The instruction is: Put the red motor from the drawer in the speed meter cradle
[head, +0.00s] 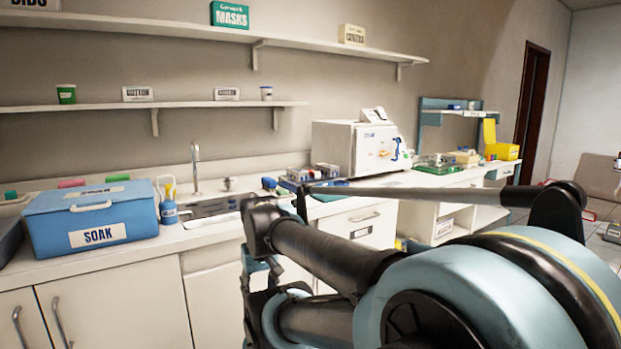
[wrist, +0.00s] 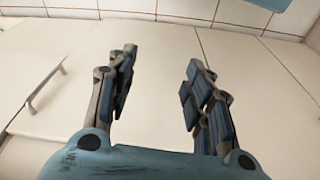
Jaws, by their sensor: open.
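My gripper (wrist: 160,90) is open and empty in the wrist view, its two blue-padded fingers spread apart in front of pale cabinet fronts. In the head view my arm covers the lower middle and right, and the gripper's fingers cannot be made out clearly. I cannot make out the red motor or the speed meter cradle in either view. A closed cabinet drawer (head: 362,222) with a metal handle and a label shows behind my arm; whether it is the task's drawer I cannot tell.
A blue SOAK box (head: 92,236) stands on the left counter beside the sink (head: 205,207). A white sterilizer-like unit (head: 352,146) stands farther along. A yellow container (head: 501,152) is at the far end. Cabinet doors (head: 120,312) line the front. Floor shows at the right.

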